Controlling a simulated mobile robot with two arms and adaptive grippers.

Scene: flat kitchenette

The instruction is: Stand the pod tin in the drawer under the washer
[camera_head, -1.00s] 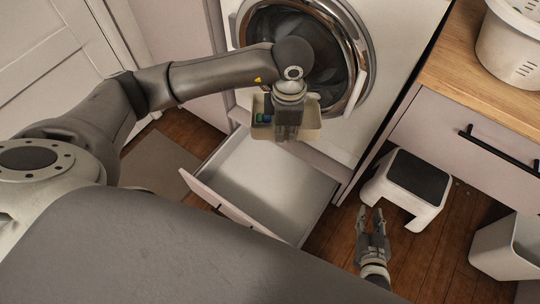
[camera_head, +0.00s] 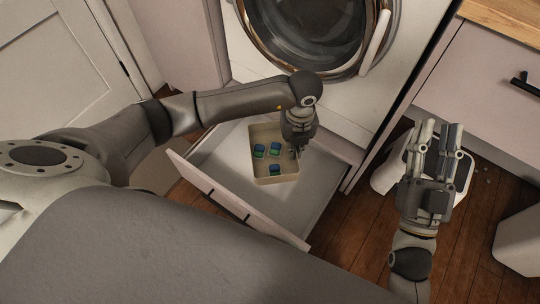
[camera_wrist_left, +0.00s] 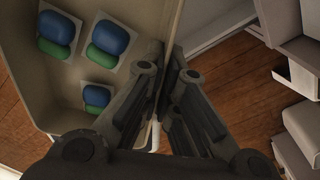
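The pod tin (camera_head: 262,133) is an open beige box with several blue-and-green pods inside. It appears upright within the outline of the open drawer (camera_head: 219,190) under the washer (camera_head: 305,35). I cannot tell whether its base touches the drawer floor. My left gripper (camera_head: 298,149) is at the tin's right wall. In the left wrist view its fingers (camera_wrist_left: 160,85) close on either side of the tin's wall (camera_wrist_left: 143,50). My right gripper (camera_head: 440,130) is open and empty, right of the drawer, with its fingers pointing away from me.
A white step stool (camera_head: 386,174) stands on the floor, partly hidden behind my right gripper. A counter with a black-handled drawer front (camera_head: 490,65) is at the right. A white bin (camera_head: 520,245) stands at the lower right. The drawer has bare floor around the tin.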

